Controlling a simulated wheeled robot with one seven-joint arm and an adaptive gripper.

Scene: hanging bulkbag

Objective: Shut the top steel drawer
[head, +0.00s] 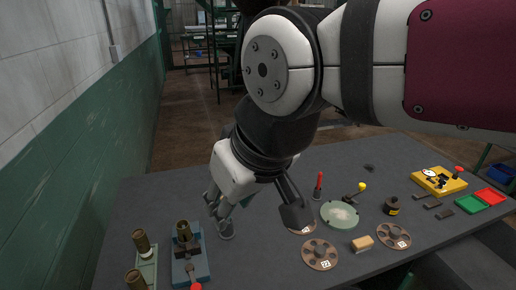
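No steel drawer can be made out for certain in the head view. Grey flat surfaces (485,258) show at the lower right, beyond the table's near right edge; I cannot tell whether they belong to a drawer. My gripper (220,208) points down over the left part of the dark grey table (130,225).
At the left stand brass-coloured cylinders (142,243) and a blue-grey fixture (188,262). Brown reels (320,254), a pale green dish (339,214), a yellow box (438,181), and red (490,196) and green (471,204) trays cover the right. A wall (60,170) bounds the left.

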